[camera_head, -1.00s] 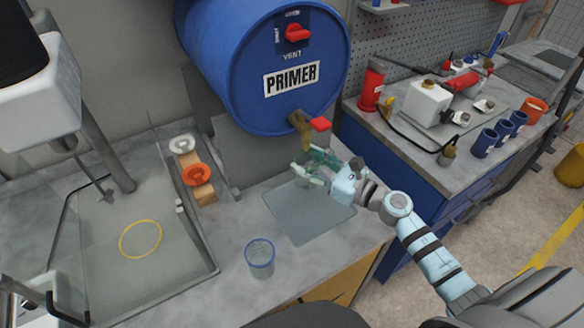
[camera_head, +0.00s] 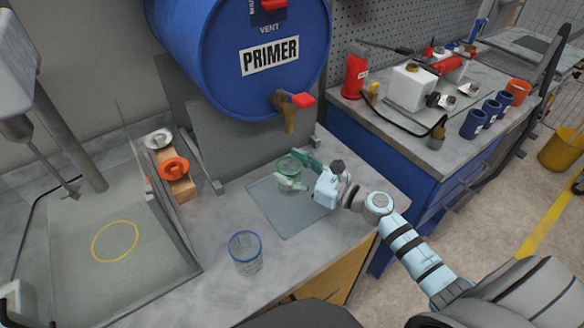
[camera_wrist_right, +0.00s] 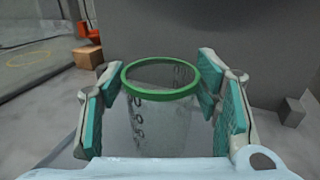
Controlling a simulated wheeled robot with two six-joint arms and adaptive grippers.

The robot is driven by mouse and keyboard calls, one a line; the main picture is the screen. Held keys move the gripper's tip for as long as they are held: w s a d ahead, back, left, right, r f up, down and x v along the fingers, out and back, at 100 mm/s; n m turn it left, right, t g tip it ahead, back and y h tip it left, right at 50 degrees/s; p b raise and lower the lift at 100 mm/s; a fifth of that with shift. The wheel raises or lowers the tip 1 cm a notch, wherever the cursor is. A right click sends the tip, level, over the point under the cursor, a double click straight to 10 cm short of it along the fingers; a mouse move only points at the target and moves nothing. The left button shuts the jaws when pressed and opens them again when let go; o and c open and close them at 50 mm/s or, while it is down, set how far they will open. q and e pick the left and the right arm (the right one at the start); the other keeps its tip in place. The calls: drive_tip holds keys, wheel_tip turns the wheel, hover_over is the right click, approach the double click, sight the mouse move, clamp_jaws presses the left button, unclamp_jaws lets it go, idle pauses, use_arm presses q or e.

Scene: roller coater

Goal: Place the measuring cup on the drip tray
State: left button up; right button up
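The measuring cup (camera_head: 289,167) is clear with a green rim. It is upright over the back part of the flat grey drip tray (camera_head: 283,217) and appears to stand on it; its base is partly hidden. My right gripper (camera_head: 298,172) has its fingers on both sides of the cup. In the right wrist view, the cup (camera_wrist_right: 160,115) sits between the teal finger pads (camera_wrist_right: 163,100), with narrow gaps visible beside its wall, so the gripper looks open around it. My left gripper is not in view.
A clear blue-rimmed cup (camera_head: 245,253) stands on the counter in front of the tray. The blue PRIMER drum (camera_head: 240,50) and its red-handled spout (camera_head: 290,108) hang above and behind. An orange funnel-like piece (camera_head: 173,169) sits on a wooden block at left.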

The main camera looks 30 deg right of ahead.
idle(0.3)
drive_tip(key=shift+r, duration=0.15)
drive_tip(key=b+v, duration=0.1)
drive_tip(key=v, duration=0.3)
drive_tip(key=f+b+v, duration=0.1)
drive_tip(key=v, duration=0.1)
drive_tip(key=shift+b, duration=0.35)
drive_tip(key=v, duration=0.3)
drive_tip(key=shift+r, duration=0.35)
drive_tip(key=v, duration=0.1)
drive_tip(key=p+v, duration=0.1)
drive_tip(key=p, duration=0.1)
drive_tip(key=shift+s+d+r, duration=0.2)
drive_tip(key=shift+s+r, duration=0.05)
drive_tip(key=shift+s, duration=0.1)
drive_tip(key=shift+s+d+f, duration=0.1)
